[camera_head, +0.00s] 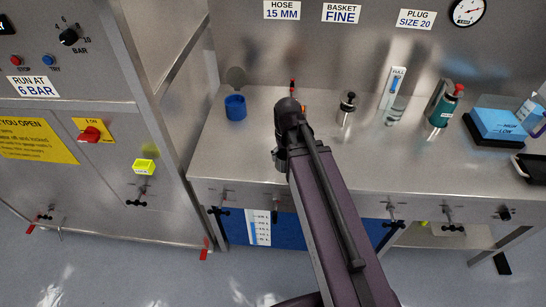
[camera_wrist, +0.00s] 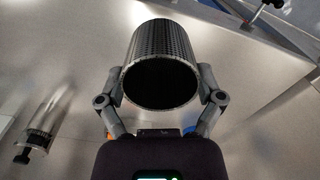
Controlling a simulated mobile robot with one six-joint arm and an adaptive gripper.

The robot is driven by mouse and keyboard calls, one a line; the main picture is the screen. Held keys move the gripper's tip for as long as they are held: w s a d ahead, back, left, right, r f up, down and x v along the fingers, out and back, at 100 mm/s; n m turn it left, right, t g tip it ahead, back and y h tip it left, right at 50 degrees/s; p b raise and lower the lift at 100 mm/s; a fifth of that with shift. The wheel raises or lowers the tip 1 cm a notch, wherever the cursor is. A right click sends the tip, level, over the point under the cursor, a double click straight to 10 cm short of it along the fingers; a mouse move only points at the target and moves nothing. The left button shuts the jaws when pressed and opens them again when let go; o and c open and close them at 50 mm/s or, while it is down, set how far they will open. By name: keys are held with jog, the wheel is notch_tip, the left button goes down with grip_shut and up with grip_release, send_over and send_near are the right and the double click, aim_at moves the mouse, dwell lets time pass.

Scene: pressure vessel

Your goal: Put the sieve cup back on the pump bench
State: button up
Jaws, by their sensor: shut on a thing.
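The sieve cup (camera_wrist: 160,42) is a dark perforated cylinder with an open round mouth, seen in the wrist view. My gripper (camera_wrist: 162,84) has one finger on each side of the cup near its mouth and is shut on it. The cup is over the pale steel top of the pump bench; whether it touches the bench top I cannot tell. In the head view the pump bench (camera_head: 255,150) runs along the back wall, and my arm hides most of the gripper and cup.
A blue cup (camera_head: 235,107) stands at the bench's left. A steel cylinder with a black top (camera_head: 347,108), a clear tube (camera_head: 393,112) and a green bottle (camera_head: 440,108) stand right of my arm. A blue block (camera_head: 497,124) lies farther right. A control cabinet (camera_head: 90,110) borders the left.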

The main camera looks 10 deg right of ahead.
aim_at(280, 171)
jog(key=shift+n, duration=0.3)
jog(key=s+a+f+b, duration=0.2)
jog(key=s+f, duration=0.1)
jog(key=shift+s+a, duration=0.3)
jog(key=shift+a, duration=0.1)
jog(key=w, duration=0.5)
jog(key=w+f+b, duration=0.1)
jog(key=w, duration=0.3)
jog(key=w+d, duration=0.1)
jog(key=w, duration=0.4)
jog(key=shift+w+f+b, duration=0.2)
jog(key=shift+w+b, duration=0.1)
jog(key=shift+b, duration=0.05)
jog(key=shift+w, duration=0.1)
jog(key=shift+w, duration=0.25)
jog(key=shift+w+f+b, duration=0.35)
jog(key=shift+f+b, duration=0.2)
jog(key=shift+f, duration=0.05)
jog(key=shift+f+b, duration=1.25)
jog(key=shift+b, duration=0.05)
jog(key=shift+f, duration=0.15)
